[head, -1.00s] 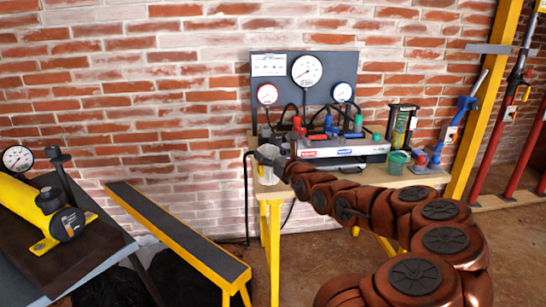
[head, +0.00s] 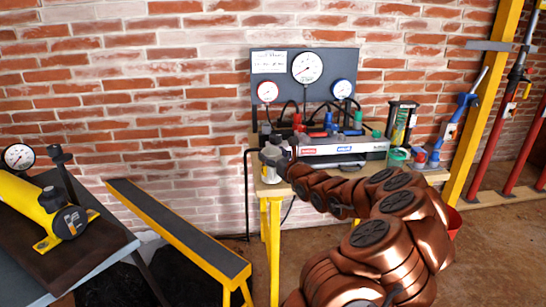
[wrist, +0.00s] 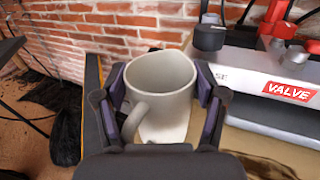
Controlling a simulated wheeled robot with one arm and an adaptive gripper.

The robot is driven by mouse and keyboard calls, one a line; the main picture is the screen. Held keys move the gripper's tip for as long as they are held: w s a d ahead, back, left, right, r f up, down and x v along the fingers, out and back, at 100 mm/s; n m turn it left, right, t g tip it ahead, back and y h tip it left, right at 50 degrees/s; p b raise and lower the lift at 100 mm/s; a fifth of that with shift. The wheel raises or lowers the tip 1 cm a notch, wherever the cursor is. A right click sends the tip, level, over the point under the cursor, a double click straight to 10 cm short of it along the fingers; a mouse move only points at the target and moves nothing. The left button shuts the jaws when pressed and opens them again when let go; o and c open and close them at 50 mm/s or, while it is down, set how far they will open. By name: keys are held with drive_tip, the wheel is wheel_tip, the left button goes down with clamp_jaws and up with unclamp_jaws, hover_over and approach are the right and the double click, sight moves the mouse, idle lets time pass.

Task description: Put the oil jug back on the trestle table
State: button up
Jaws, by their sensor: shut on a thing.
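The oil jug (wrist: 160,88) is a pale grey cup-like vessel with a handle, upright and seemingly empty inside. My gripper (wrist: 160,95) is shut on it, one finger on each side. In the head view the jug (head: 270,174) is at the left end of the trestle table (head: 272,191), which has a wooden top and yellow legs. My gripper (head: 272,154) is there too, partly hidden. I cannot tell whether the jug's base touches the top.
A grey and white valve unit (head: 342,150) stands right of the jug, below a gauge panel (head: 325,76). A green tub (head: 398,157) and a blue-handled jack (head: 440,140) stand further right. A long yellow-edged bench (head: 180,228) is at the left.

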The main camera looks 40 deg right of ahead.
drive_tip(key=shift+f, duration=0.25)
drive_tip(key=o, duration=1.6)
drive_tip(key=shift+r, duration=0.15)
drive_tip(key=shift+s, duration=0.2)
drive_tip(key=v, duration=1.1)
drive_tip(key=shift+s+a, duration=0.15)
drive_tip(key=shift+s, duration=0.15)
